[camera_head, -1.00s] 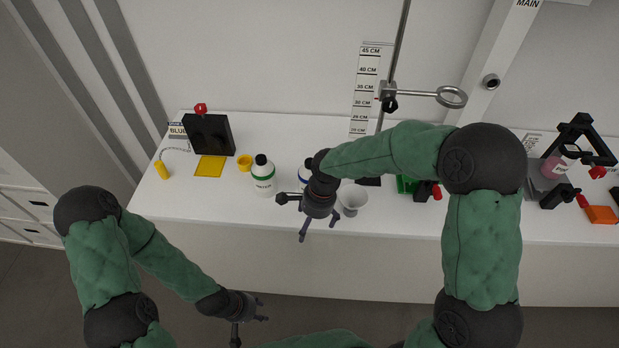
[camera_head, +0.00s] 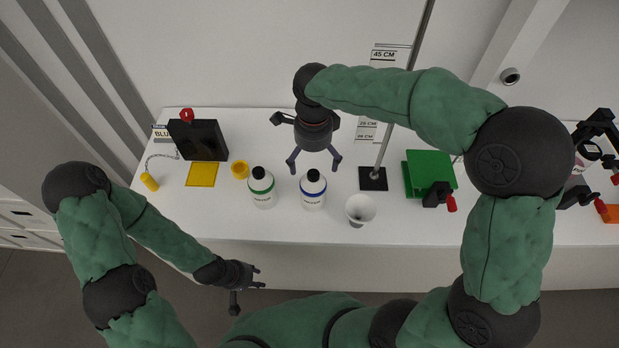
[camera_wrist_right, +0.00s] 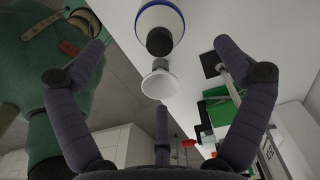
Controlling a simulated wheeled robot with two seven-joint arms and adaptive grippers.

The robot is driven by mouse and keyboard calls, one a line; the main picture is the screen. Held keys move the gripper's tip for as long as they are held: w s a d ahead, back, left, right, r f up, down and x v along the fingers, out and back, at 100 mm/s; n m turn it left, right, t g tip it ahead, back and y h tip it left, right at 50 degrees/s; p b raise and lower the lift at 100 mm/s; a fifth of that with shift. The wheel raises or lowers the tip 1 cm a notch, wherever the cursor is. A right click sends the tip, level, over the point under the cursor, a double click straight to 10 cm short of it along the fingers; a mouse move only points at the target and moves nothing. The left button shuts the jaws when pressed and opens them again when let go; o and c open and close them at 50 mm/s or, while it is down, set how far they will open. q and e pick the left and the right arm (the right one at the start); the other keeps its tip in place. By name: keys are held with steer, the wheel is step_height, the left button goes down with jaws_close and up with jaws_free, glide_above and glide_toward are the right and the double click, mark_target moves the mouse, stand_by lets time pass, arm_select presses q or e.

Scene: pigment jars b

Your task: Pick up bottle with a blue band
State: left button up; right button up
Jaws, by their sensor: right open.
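The bottle with a blue band (camera_head: 313,191) is white with a black cap and stands upright on the table. In the right wrist view its black cap and blue ring (camera_wrist_right: 177,13) show at the top centre. My right gripper (camera_head: 314,164) is open and empty, with its fingers spread just behind and above this bottle in the head view; I see no contact. A similar bottle with a green band (camera_head: 262,190) stands to its left. My left gripper (camera_head: 255,284) is in front of the table, its fingers apart and empty.
A white funnel-like cup (camera_head: 360,209) stands right of the blue-banded bottle. A stand with a dark base (camera_head: 373,180) and a green block (camera_head: 428,172) are further right. A yellow jar (camera_head: 240,169), yellow square (camera_head: 202,175) and black panel (camera_head: 197,138) are left. The front table strip is clear.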

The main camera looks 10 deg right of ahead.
mark_target(313, 174)
steer(key=f, duration=0.4)
steer(key=shift+s+f+b, duration=0.3)
steer(key=shift+f+b, duration=0.05)
steer(key=shift+w+f, duration=0.1)
steer(key=shift+f, duration=0.4)
steer(key=shift+d+f+b, duration=0.15)
steer(key=shift+f+b, duration=0.35)
steer(key=shift+f, duration=1.9)
steer(key=c, duration=1.5)
